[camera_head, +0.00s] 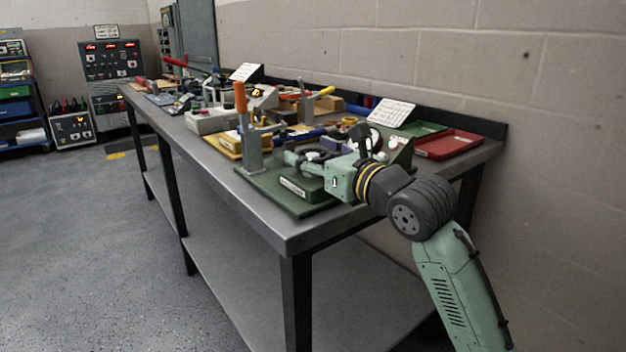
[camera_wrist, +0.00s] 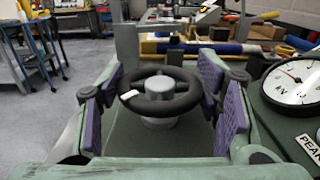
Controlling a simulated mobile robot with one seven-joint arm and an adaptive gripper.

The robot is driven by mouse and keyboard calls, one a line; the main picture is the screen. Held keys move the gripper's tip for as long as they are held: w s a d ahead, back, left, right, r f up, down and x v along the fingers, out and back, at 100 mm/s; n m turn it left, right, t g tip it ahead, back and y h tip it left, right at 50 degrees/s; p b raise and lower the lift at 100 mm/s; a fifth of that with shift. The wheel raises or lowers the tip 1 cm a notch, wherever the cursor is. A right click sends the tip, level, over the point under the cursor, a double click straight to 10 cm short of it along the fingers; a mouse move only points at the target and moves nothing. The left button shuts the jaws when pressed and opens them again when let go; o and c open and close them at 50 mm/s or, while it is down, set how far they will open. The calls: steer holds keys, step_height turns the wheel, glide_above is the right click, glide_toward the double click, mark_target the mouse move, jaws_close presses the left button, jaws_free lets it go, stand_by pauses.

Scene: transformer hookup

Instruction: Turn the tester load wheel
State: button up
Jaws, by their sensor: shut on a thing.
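The tester load wheel (camera_wrist: 187,104) is a black ring with a grey hub (camera_wrist: 160,90) and a small white mark at its left. It lies flat above a green tester base (camera_head: 285,202). My gripper (camera_wrist: 163,100) reaches over the base from the right, shut on the wheel, with a purple-padded finger on each side of its rim. In the head view my gripper (camera_head: 310,163) is at the near end of the bench, and the wheel is partly hidden by it.
A round dial gauge (camera_wrist: 293,82) stands right of the wheel. A grey upright post (camera_head: 251,155) and an orange-handled lever (camera_head: 240,97) stand just beyond. A red tray (camera_head: 449,145) and green tray lie at the back right. The bench (camera_head: 290,235) is crowded farther along.

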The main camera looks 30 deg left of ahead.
steer(key=shift+n+g+b, duration=0.3)
steer(key=shift+g+b, duration=0.3)
steer(key=shift+b, duration=0.25)
steer(key=o, duration=1.2)
steer(key=v, duration=0.5)
steer(key=shift+w+f, duration=0.1)
steer(key=shift+s+d, duration=0.3)
steer(key=shift+d, duration=0.3)
steer(key=shift+s+d, duration=0.15)
steer(key=shift+d, duration=0.35)
